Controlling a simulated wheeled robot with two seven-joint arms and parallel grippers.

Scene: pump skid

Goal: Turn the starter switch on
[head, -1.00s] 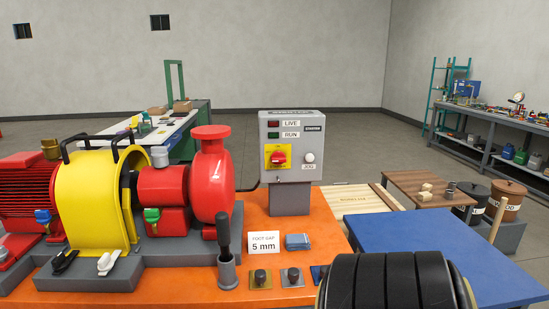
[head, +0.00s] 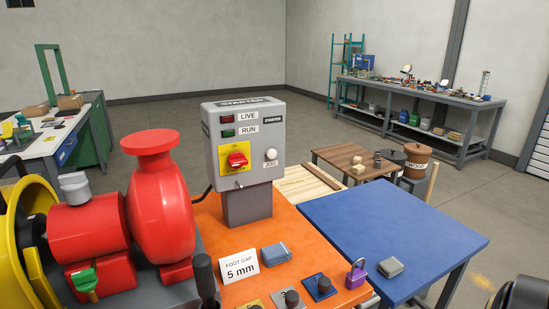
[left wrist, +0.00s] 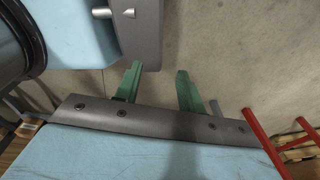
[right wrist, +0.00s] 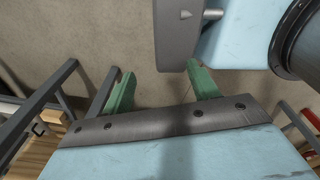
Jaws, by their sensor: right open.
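The starter box (head: 245,145) is a grey box on a post at the back of the orange bench. Its front carries a red rotary switch (head: 237,159) on a yellow plate, with LIVE and RUN lamps above and a white JOG button (head: 270,154) to the right. The lamps look dark. The knob's exact setting is too small to read. My left gripper (left wrist: 160,70) is open and empty in the left wrist view, over bare floor. My right gripper (right wrist: 155,68) is open and empty in the right wrist view, also over floor. Neither gripper shows in the head view.
The red pump (head: 160,205) stands left of the box. A FOOT GAP 5 mm card (head: 240,267), a blue-grey cloth (head: 276,256) and a purple padlock (head: 356,274) are on the orange bench (head: 300,235). A blue table (head: 390,232) stands to the right, mostly clear.

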